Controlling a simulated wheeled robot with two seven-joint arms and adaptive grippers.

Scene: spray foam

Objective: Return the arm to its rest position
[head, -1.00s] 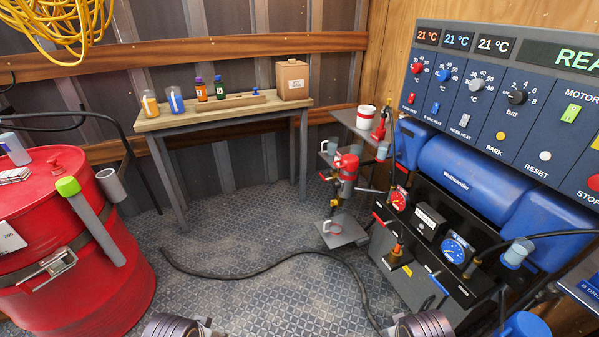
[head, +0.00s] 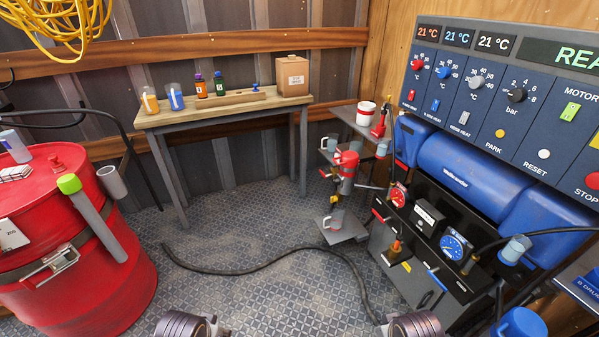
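Parts of my two arms show at the bottom edge of the head view, one left of centre and one right of centre. They are grey, ribbed, rounded links. The fingertips of both grippers are outside the picture, so I cannot see whether they hold anything. Neither visible arm part touches the drum, the bench or the machine.
A red drum (head: 120,275) stands at left. A wooden bench (head: 222,113) with bottles and a cardboard box (head: 292,76) stands at the back. A control machine (head: 455,165) fills the right. A black hose (head: 255,272) crosses the otherwise clear floor (head: 250,225).

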